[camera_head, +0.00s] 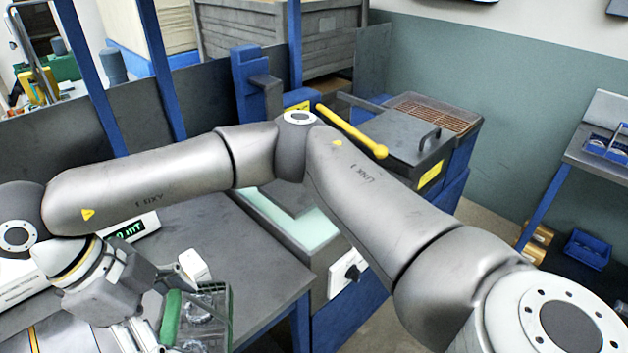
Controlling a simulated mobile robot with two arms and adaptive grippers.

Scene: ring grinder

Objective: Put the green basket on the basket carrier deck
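The green basket (211,318), a small see-through basket with a green side, is at the lower left of the head view, at the grey table's front part. Ring-like parts seem to show inside it. My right arm enters from the lower right, and its gripper (165,308) is at the basket's left side. The fingers are apart, close to the green side. I cannot tell whether they grip it or whether the basket touches the table. I cannot clearly pick out the basket carrier deck. My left gripper is out of view.
A grey table (262,280) has free room right of the basket. A device with a green-digit display (126,231) stands behind the gripper. A grey-blue machine with a yellow lever (352,132) stands beyond my arm. A shelf (590,160) holds a blue basket (606,146) at right.

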